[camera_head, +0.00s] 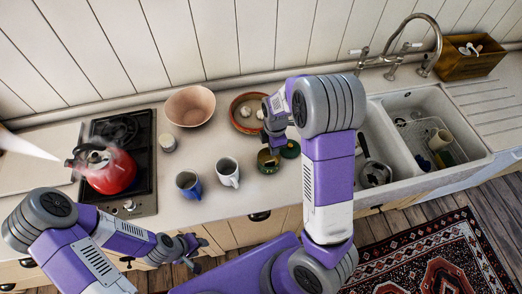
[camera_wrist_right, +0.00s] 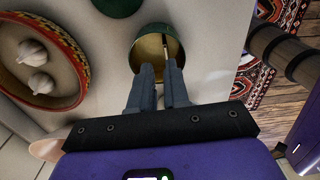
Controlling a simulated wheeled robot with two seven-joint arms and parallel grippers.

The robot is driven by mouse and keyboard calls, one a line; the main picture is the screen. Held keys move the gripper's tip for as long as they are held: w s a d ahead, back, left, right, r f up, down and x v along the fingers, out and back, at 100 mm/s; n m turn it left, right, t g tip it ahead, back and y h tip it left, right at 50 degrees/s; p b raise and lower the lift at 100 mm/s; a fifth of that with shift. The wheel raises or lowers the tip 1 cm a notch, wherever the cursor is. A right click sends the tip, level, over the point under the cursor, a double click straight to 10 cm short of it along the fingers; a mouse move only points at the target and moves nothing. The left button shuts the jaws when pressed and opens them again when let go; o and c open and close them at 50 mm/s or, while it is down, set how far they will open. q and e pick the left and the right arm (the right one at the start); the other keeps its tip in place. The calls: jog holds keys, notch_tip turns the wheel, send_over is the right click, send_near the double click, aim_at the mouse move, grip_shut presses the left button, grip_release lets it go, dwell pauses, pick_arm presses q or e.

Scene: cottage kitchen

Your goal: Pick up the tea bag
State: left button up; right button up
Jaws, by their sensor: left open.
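A small green tin with a gold inside (camera_head: 268,160) stands on the counter with its mouth up; it also shows in the right wrist view (camera_wrist_right: 177,37). My right gripper (camera_wrist_right: 160,70) points down at the tin's mouth, its two fingers a narrow gap apart with nothing seen between them. A thin pale strip (camera_wrist_right: 164,42) shows inside the tin, perhaps the tea bag; it is too small to be sure. My left gripper (camera_head: 192,250) is open and empty, low in front of the counter edge.
A green lid (camera_head: 290,149) lies right beside the tin. A white mug (camera_head: 228,173) and a blue mug (camera_head: 188,184) stand to the left. Behind is a terracotta dish (camera_head: 240,121) with garlic. A red kettle (camera_head: 112,172) is on the stove; the sink (camera_head: 400,135) is right.

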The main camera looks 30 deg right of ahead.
aim_at(272, 161)
jog(key=shift+s+a+f, duration=0.15)
jog(key=shift+f, duration=1.05)
jog(key=shift+s+a+f, duration=0.1)
jog(key=shift+f, duration=1.05)
jog(key=shift+s+a+f, duration=0.15)
jog(key=shift+f, duration=1.05)
jog(key=shift+c, duration=1.4)
notch_tip(272, 161, up, 10)
jog(key=shift+p, duration=0.3)
